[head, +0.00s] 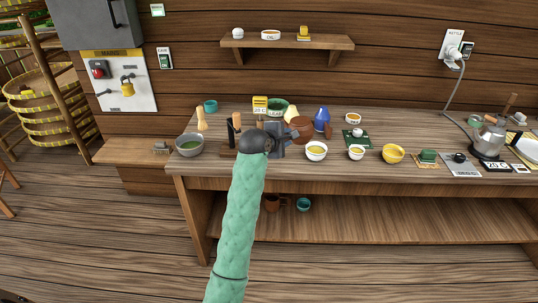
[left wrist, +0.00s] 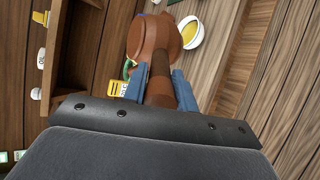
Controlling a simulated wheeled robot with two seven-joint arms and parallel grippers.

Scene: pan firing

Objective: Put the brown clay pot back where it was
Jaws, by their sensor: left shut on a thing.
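The brown clay pot (head: 302,125) is over the back-middle of the workbench in the head view, partly hidden behind my left gripper (head: 278,136). In the left wrist view the pot's round body (left wrist: 150,38) shows beyond the fingers, with its brown handle between them. My left gripper (left wrist: 160,88) has its blue fingers shut on this handle. I cannot tell whether the pot touches the bench. My right gripper is in neither view.
A white bowl with yellow contents (head: 316,151) stands just right of the gripper. A grey bowl with green contents (head: 189,145) stands at the bench's left end. A blue vessel (head: 321,116), a yellow bowl (head: 393,153) and a kettle (head: 488,140) stand farther right. A wall shelf (head: 285,42) is above.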

